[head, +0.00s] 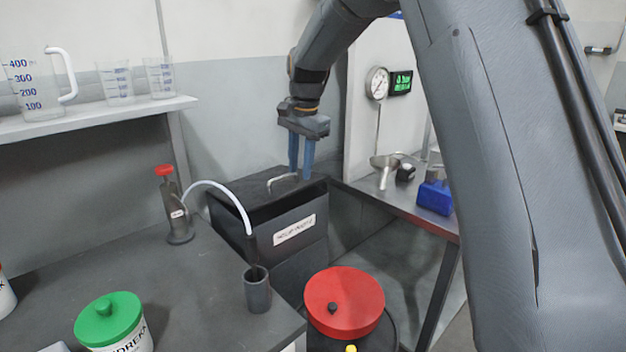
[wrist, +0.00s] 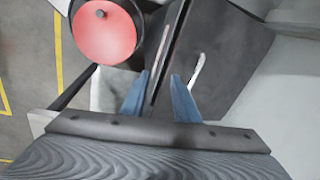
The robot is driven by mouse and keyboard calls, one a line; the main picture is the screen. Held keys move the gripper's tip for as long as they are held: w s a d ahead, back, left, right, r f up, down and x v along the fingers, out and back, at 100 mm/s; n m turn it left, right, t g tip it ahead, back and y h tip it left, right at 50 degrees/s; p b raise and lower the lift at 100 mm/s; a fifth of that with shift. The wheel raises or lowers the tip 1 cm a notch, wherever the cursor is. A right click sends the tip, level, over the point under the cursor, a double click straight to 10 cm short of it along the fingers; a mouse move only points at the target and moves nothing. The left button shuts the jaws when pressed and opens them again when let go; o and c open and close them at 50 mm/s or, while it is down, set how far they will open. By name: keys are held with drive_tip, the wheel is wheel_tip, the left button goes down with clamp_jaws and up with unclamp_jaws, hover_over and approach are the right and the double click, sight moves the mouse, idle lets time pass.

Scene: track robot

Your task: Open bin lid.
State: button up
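The bin (head: 315,245) is a dark grey box with a white label on its front, beyond the corner of the bench. Its flat dark lid (head: 245,192) lies across the top, with a black band along its front edge. A pale bar handle (head: 282,179) stands on the lid and also shows in the wrist view (wrist: 197,70). My gripper (head: 301,175) points down over the lid, beside the handle. In the wrist view, its two blue fingers (wrist: 160,76) are apart with nothing held, and the handle lies to the right of both fingertips.
A red round lid (head: 345,302) tops a drum in front of the bin. On the bench (head: 185,290) stand a dark cup (head: 257,290), a red-topped pump bottle (head: 177,215) with a white hose, and a green-lidded tub (head: 108,318). A side table (head: 365,190) stands to the right.

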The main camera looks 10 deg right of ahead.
drive_tip(key=shift+n, duration=0.7)
drive_tip(key=s+d, duration=0.1)
drive_tip(key=s+f, duration=0.1)
drive_tip(key=s, duration=0.1)
drive_tip(key=s+d+f, duration=0.1)
drive_tip(key=shift+s+d, duration=0.3)
